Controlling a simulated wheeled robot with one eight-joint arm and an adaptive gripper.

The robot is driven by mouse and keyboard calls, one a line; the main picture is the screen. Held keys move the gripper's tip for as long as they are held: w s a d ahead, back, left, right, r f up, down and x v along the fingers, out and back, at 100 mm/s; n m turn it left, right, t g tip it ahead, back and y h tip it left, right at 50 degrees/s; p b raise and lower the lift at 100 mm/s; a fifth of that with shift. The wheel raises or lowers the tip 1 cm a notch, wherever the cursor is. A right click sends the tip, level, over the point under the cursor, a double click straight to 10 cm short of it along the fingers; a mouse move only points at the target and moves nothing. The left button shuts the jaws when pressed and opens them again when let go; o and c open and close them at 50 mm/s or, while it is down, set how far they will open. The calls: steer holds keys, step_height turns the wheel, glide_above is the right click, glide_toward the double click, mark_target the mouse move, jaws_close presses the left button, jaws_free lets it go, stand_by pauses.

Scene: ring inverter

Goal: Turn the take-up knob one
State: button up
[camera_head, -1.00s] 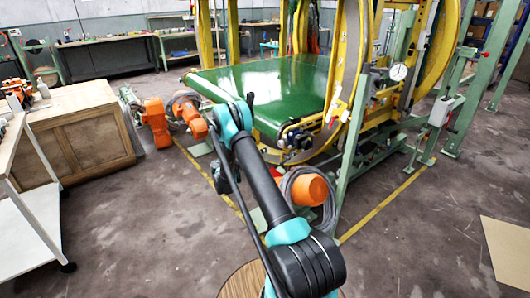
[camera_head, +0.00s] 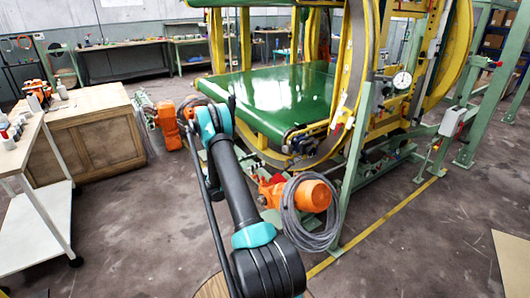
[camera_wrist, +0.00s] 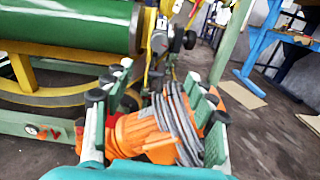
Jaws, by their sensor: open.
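A dark round knob (camera_wrist: 189,39) shows at the end of the green conveyor roller in the wrist view, beside a grey round fitting (camera_wrist: 159,41). I cannot tell for certain whether it is take-up knob one. My gripper (camera_wrist: 162,88) is open, with its green, black-padded fingers wide apart and nothing held. The knob appears beyond and above the fingertips, apart from them. In the head view my arm hides the gripper, and I cannot make out the knob at the corner of the green conveyor belt (camera_head: 275,100).
An orange motor (camera_head: 312,195) with coiled grey cable (camera_head: 290,215) stands below the conveyor; it also shows between my fingers in the wrist view (camera_wrist: 140,135). A green post (camera_head: 350,180) stands to its right. A wooden cabinet (camera_head: 95,148) is at left.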

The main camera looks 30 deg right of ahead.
mark_target(284, 150)
steer(key=d, duration=0.5)
steer(key=w+d, duration=0.1)
steer(key=d, duration=1.1)
steer(key=shift+w, duration=0.3)
steer(key=c, duration=1.1)
steer(key=shift+c, duration=0.3)
